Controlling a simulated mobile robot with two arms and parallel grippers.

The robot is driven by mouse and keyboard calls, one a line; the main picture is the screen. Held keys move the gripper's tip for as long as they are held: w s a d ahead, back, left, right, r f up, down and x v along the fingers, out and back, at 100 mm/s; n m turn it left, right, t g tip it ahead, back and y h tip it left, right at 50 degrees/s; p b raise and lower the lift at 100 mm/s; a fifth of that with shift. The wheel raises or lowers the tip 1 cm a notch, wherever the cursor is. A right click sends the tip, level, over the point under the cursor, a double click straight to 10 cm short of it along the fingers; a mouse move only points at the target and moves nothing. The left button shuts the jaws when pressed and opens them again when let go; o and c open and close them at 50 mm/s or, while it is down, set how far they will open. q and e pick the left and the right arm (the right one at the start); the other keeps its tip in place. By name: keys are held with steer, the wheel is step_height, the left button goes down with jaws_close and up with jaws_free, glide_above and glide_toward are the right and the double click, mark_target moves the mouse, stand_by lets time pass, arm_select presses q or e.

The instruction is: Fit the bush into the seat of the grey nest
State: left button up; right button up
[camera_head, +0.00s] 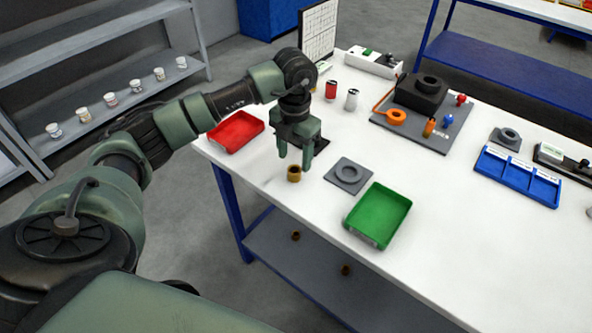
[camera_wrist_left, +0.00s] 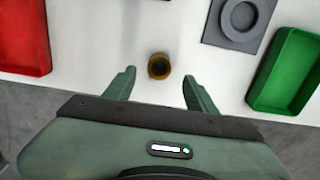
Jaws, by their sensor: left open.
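The bush (camera_head: 294,174) is a small brass-brown ring standing upright on the white table near its front edge. The grey nest (camera_head: 338,181) is a flat square plate with a raised round seat (camera_head: 349,172), to the right of the bush. The seat looks empty. My left gripper (camera_head: 295,162) is open and points down above the bush, apart from it. In the left wrist view the bush (camera_wrist_left: 159,66) lies between and a little beyond the open fingertips (camera_wrist_left: 157,75), and the nest (camera_wrist_left: 213,33) is at the upper right. My right gripper is not in view.
A red tray (camera_head: 214,137) lies left of the gripper. A green tray (camera_head: 347,229) stands right of the nest, close by. Red and silver cans (camera_head: 352,99) stand behind. A grey board (camera_head: 441,145) with several parts and a blue bin (camera_head: 551,203) are farther right.

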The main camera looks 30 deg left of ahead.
mark_target(295, 169)
arm_select(q)
step_height(295, 169, down, 5)
steer(key=shift+w+a+r+p, duration=0.1)
steer(key=shift+r+p, duration=0.05)
steer(key=shift+p, duration=0.75)
steer(key=shift+f, duration=0.45)
jaws_close()
